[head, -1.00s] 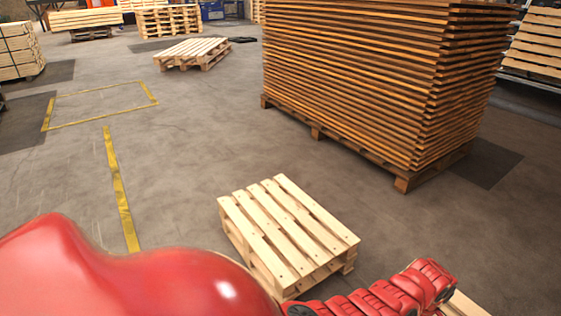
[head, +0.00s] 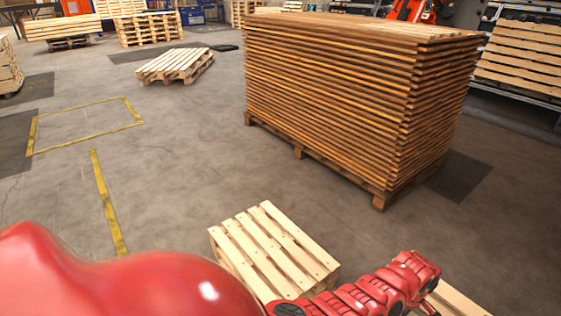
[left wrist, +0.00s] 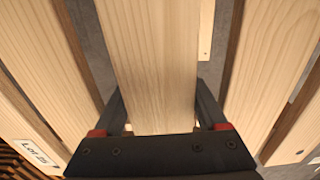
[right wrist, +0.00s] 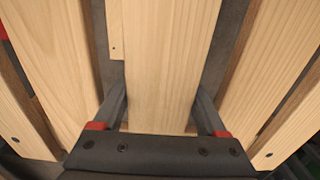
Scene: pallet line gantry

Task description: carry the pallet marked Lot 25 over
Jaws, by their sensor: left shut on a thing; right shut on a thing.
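In the left wrist view, a pale wooden pallet (left wrist: 150,45) fills the picture, with a white label (left wrist: 37,151) reading "Lot 25" on a board at lower left. My left gripper (left wrist: 162,95) is shut on a middle board, one finger along each edge. In the right wrist view, my right gripper (right wrist: 162,98) is shut on a board of pale pallet wood (right wrist: 165,45) in the same way. In the head view, only a pale strip of wood (head: 460,299) shows beside my right arm at the bottom; the rest is hidden or out of frame.
Another pale pallet (head: 272,245) sits on the floor just beyond my arms. A tall brown stack of boards (head: 330,95) stands behind it to the right. A yellow floor outline (head: 85,135) at left is empty, with clear floor around it. A pallet (head: 175,64) lies farther back.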

